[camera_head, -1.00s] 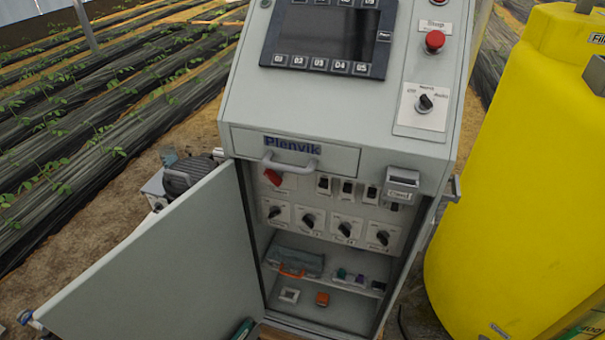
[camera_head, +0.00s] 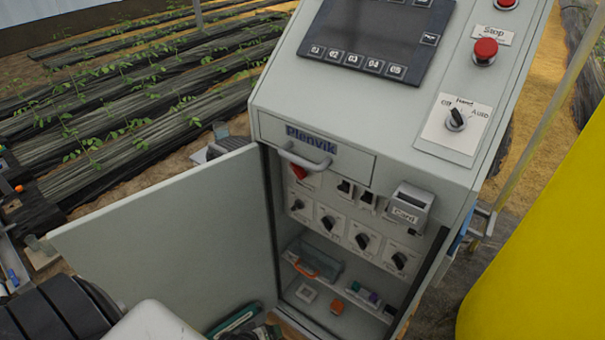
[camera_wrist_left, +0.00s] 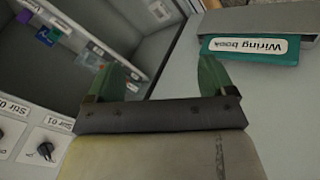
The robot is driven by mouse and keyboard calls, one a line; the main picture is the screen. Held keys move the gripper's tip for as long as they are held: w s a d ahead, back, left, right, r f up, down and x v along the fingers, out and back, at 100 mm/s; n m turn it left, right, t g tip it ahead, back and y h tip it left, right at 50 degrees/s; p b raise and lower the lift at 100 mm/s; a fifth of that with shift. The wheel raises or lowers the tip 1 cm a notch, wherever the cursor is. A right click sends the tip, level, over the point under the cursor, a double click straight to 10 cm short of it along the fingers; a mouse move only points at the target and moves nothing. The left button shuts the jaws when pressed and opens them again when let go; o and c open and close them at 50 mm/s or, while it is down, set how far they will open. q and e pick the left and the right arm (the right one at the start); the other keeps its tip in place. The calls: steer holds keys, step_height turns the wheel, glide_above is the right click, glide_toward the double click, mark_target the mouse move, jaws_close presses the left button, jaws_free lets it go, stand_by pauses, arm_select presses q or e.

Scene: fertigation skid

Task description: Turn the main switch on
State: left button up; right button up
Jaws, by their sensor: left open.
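The main switch, taken to be the red rotary handle (camera_head: 299,171), is on the upper left of the panel inside the open cabinet (camera_head: 365,120). It is partly covered by the drawer handle above it, and its setting cannot be read. My left arm comes in at the bottom left of the head view. In the left wrist view my left gripper (camera_wrist_left: 160,80) is open, with two green fingers apart and nothing between them. It is low by the cabinet opening, below the red handle. The red handle is not in the wrist view. My right gripper is not in view.
The cabinet door (camera_head: 175,235) stands open to the left, with a wiring book (camera_wrist_left: 250,50) in a holder on its inside. Black rotary switches (camera_head: 327,223) sit below the red handle. A grey drawer handle (camera_head: 305,159) juts out above. A yellow tank (camera_head: 550,250) stands right.

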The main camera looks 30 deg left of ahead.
arm_select(q)
steer(key=w+a+r+n+t, duration=0.3)
steer(key=w+r+n, duration=0.1)
steer(key=w+r, duration=0.35)
steer(key=n+t+h+b, duration=0.1)
steer(key=n+t+b, duration=0.2)
steer(key=n+t, duration=0.7)
glide_toward(295, 172)
steer(key=r+n+g, duration=0.2)
steer(key=w, duration=1)
steer(key=shift+w+d+f, duration=0.15)
steer(key=shift+w+d, duration=0.1)
steer(key=shift+d, duration=0.1)
steer(key=c, duration=0.9)
